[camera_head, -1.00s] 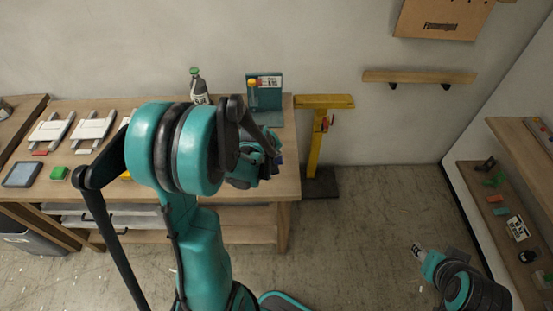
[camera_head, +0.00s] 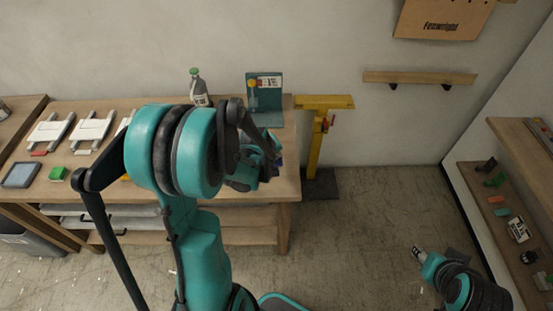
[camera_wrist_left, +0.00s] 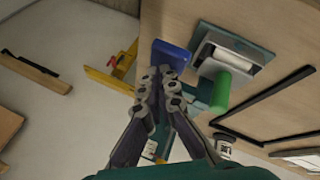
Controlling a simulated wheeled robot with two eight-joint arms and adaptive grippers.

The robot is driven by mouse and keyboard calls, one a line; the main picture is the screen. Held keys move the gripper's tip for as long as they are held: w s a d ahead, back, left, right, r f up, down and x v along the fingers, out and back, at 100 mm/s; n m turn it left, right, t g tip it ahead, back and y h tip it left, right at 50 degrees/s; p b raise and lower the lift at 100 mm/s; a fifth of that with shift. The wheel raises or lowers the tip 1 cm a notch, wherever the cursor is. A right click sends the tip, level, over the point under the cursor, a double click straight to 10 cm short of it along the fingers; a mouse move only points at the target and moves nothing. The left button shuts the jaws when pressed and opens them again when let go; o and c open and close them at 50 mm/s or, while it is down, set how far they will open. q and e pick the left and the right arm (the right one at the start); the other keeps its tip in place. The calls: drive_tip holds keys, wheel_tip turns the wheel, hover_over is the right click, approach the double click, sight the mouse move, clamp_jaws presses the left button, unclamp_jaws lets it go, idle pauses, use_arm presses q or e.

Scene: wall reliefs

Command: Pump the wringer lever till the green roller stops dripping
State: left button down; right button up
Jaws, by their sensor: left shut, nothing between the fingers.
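In the left wrist view, a green cylinder (camera_wrist_left: 221,92), which may be the green roller's handle, stands beside a pale roller-like part in a grey tray (camera_wrist_left: 235,52) on the wooden bench. No drips can be made out. I cannot tell which part is the wringer lever. A blue block (camera_wrist_left: 171,55) lies just past my left fingertips. My left gripper (camera_wrist_left: 160,82) is shut and empty, left of the green cylinder and apart from it. In the head view, my left arm hides the bench around this gripper. My right gripper (camera_head: 418,252) is low at the right, too small to read.
The bench (camera_head: 285,185) also bears a teal stand (camera_head: 264,92), a green-capped bottle (camera_head: 198,90), white frames (camera_head: 50,131) and a green block (camera_head: 58,173). A yellow post (camera_head: 316,145) stands off the bench's right end. Shelves (camera_head: 500,205) line the right wall. The middle floor is open.

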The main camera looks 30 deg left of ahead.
sight(275, 163)
use_arm(q)
drive_tip(key=shift+s+d+f+b, duration=0.1)
drive_tip(key=shift+s+f+b, duration=0.05)
drive_tip(key=shift+f+b, duration=0.5)
drive_tip(key=shift+s+d+f+b, duration=0.1)
drive_tip(key=shift+s+f+b, duration=0.05)
drive_tip(key=shift+f+b, duration=0.5)
drive_tip(key=shift+s+d+f+b, duration=0.1)
drive_tip(key=shift+s+f+b, duration=0.05)
drive_tip(key=shift+f+b, duration=0.45)
idle(1.5)
idle(0.5)
drive_tip(key=shift+w+a+r+p, duration=0.15)
drive_tip(key=shift+w+r+p, duration=0.05)
drive_tip(key=shift+r+p, duration=0.65)
drive_tip(key=shift+w+a+r+p, duration=0.2)
drive_tip(key=shift+r+p, duration=0.4)
drive_tip(key=shift+r, duration=0.4)
drive_tip(key=shift+w+a+r+p, duration=0.1)
drive_tip(key=shift+w+r+p, duration=0.15)
drive_tip(key=shift+r+p, duration=0.6)
drive_tip(key=shift+r, duration=0.1)
drive_tip(key=r+p, duration=0.2)
drive_tip(key=r, duration=0.1)
drive_tip(key=w+r+p, duration=0.1)
drive_tip(key=shift+a+r, duration=0.3)
drive_tip(key=shift+r, duration=0.1)
